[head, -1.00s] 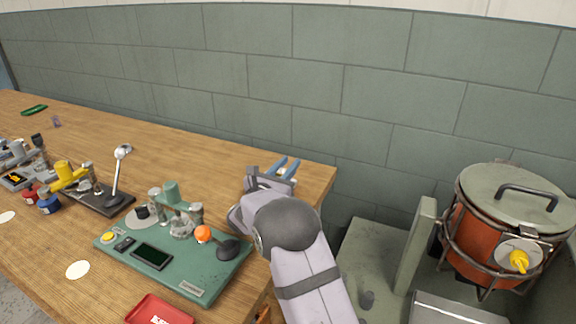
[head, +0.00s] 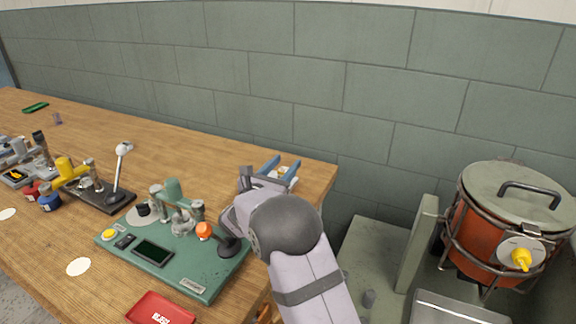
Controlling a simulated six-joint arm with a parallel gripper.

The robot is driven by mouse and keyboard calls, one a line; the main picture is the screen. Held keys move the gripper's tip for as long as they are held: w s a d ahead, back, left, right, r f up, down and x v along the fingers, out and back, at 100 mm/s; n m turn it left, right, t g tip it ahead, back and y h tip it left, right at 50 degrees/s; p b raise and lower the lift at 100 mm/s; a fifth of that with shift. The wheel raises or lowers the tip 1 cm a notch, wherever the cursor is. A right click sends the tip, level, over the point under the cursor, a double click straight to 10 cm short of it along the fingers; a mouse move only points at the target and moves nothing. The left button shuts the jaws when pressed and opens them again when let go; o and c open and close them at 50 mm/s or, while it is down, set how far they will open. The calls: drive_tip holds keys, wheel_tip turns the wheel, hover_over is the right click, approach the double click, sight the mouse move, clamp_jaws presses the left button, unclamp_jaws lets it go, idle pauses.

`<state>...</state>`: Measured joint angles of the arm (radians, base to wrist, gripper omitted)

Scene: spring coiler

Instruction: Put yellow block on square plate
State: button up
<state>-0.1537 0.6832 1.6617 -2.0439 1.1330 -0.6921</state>
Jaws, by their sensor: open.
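My gripper (head: 281,166) is at the back right of the wooden table, near its right end. I cannot make out a separate yellow block or a square plate; my arm hides part of the table's right end.
A green coiler board (head: 174,255) with an orange knob (head: 204,230) stands left of my arm. A red tray (head: 160,309) lies at the front edge. A dark-based machine (head: 103,195) stands farther left. A red-orange lidded pot (head: 507,233) is at right. The table's back is mostly clear.

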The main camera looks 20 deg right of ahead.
sight(285, 168)
wheel_tip(285, 168, up, 6)
drive_tip(key=shift+d+r, duration=0.1)
drive_tip(key=s+d+f+m+g+y, duration=0.2)
drive_tip(key=s+f+m+g, duration=0.35)
drive_tip(key=s+f, duration=0.35)
drive_tip(key=s+d+f+m+g+y, duration=0.15)
drive_tip(key=s+f+m+g, duration=0.4)
drive_tip(key=s, duration=0.65)
drive_tip(key=s+a+f+m+g+y, duration=0.1)
drive_tip(key=s+a+f+m+y, duration=0.3)
drive_tip(key=s+a+m, duration=0.3)
drive_tip(key=s+a+f+m+y, duration=0.5)
drive_tip(key=s+a+m, duration=0.2)
drive_tip(key=s, duration=0.5)
drive_tip(key=shift+s+a+f+m+g, duration=0.15)
drive_tip(key=shift+s+f+m+g, duration=0.2)
drive_tip(key=shift+m, duration=0.65)
wheel_tip(285, 168, up, 18)
drive_tip(key=p, duration=1.7)
drive_tip(key=shift+f, duration=0.25)
